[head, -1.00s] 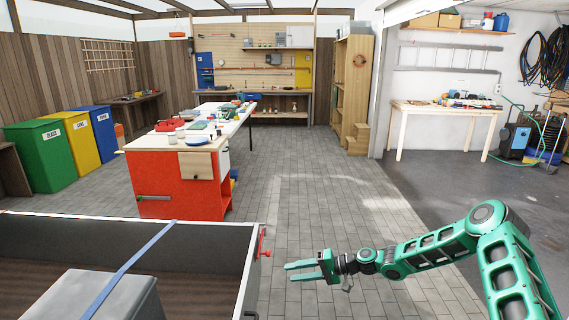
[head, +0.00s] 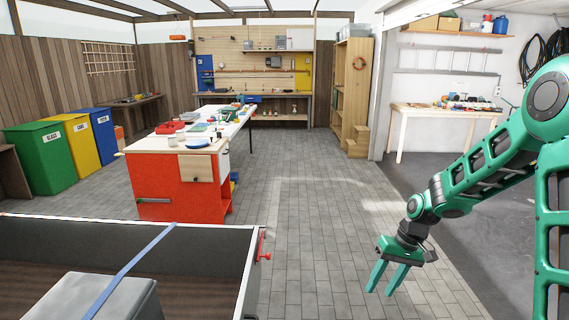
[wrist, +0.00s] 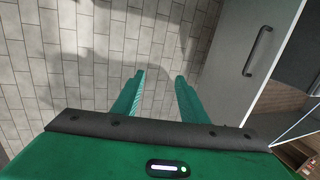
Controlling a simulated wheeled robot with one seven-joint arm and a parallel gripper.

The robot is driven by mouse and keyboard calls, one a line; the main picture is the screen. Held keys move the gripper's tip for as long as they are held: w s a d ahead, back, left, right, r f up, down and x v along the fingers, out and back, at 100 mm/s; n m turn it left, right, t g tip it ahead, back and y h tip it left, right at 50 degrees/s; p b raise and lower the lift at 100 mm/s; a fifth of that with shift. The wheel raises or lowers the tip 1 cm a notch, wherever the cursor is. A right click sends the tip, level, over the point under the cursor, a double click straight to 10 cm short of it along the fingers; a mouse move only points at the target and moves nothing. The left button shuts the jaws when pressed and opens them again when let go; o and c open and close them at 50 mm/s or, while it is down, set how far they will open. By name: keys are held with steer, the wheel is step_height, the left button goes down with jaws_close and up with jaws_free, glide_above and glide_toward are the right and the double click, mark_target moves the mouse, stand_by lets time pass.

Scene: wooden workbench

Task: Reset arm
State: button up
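My green gripper (head: 388,279) hangs at the lower right of the head view, fingers pointing down over the paved floor. The two fingers are apart with nothing between them. In the wrist view my gripper (wrist: 160,75) also shows both fingers spread, with only floor tiles between and beyond them. My arm is bent, its elbow high at the right edge of the head view.
A trailer-like box (head: 248,285) with a strapped grey case (head: 125,298) fills the lower left. A red workbench (head: 180,190) with tools stands beyond it. Green, yellow and blue bins line the left wall. A wooden table (head: 440,112) stands at the back right. The central floor is clear.

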steer(key=s+d+r+m+h, duration=0.2)
steer(key=s+d+r, duration=0.4)
steer(key=s, duration=0.2)
steer(key=s+d+r+m+h, duration=0.1)
steer(key=s+d+r, duration=0.4)
steer(key=s+r, duration=0.25)
steer(key=s+d+r+m, duration=0.1)
steer(key=s, duration=0.7)
steer(key=s+d+r+m, duration=0.1)
steer(key=s+r+m, duration=0.1)
steer(key=s, duration=0.6)
steer(key=shift+s+m, duration=0.3)
steer(key=shift+w+f, duration=0.3)
steer(key=shift+w, duration=0.35)
